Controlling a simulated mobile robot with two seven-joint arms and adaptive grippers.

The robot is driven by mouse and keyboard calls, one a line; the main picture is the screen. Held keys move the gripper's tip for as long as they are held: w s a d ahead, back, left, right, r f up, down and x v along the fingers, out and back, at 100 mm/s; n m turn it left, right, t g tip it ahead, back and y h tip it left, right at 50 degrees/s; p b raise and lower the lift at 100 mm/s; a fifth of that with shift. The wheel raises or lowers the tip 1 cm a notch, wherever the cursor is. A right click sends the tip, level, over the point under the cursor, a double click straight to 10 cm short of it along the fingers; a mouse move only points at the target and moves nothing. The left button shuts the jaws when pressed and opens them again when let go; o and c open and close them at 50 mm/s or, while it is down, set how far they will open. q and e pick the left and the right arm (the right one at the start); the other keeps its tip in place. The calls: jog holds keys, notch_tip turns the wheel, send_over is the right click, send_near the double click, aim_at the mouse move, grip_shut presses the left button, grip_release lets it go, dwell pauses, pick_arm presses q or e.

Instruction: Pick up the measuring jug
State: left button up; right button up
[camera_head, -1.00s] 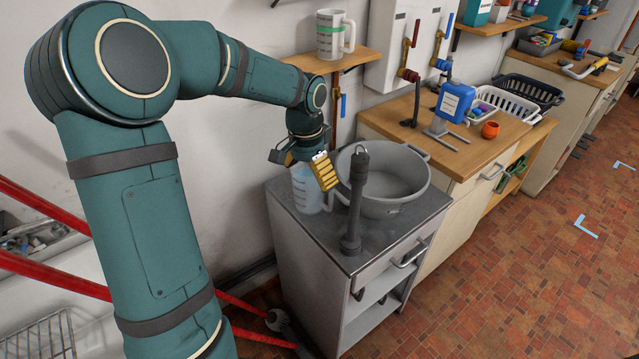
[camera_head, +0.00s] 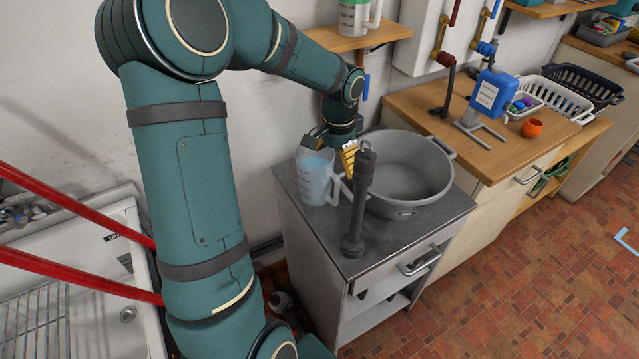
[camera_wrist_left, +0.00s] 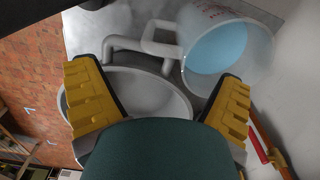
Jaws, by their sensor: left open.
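The measuring jug (camera_head: 316,184) is translucent with pale blue liquid inside. It stands upright on the grey cabinet top, left of the large grey tub. My left gripper (camera_head: 333,150) is open and empty, just behind and above the jug's rim. In the left wrist view, the jug (camera_wrist_left: 232,48) is at the upper right, its handle (camera_wrist_left: 158,38) lying ahead of the gap between the yellow-padded fingers (camera_wrist_left: 158,72). Contact with the jug cannot be seen. My right gripper is not in view.
The grey tub (camera_head: 410,198) stands close to the right of the jug. A dark upright post (camera_head: 358,205) stands in front of it. A second, white jug (camera_head: 355,14) sits on the wall shelf (camera_head: 350,40). A wall is close behind.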

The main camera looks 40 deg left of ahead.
aim_at(333, 173)
pick_arm(q)
jog(key=shift+s+a+f+b, duration=0.15)
jog(key=shift+f+b, duration=0.1)
jog(key=shift+f, duration=0.75)
jog(key=shift+s+f+b, duration=0.1)
jog(key=shift+f+b, duration=0.2)
jog(key=shift+f, duration=0.75)
jog(key=shift+s+a+f+b, duration=0.15)
jog(key=shift+f+b, duration=0.1)
jog(key=shift+f, duration=0.75)
jog(key=shift+r, duration=0.15)
jog(key=c, duration=1.4)
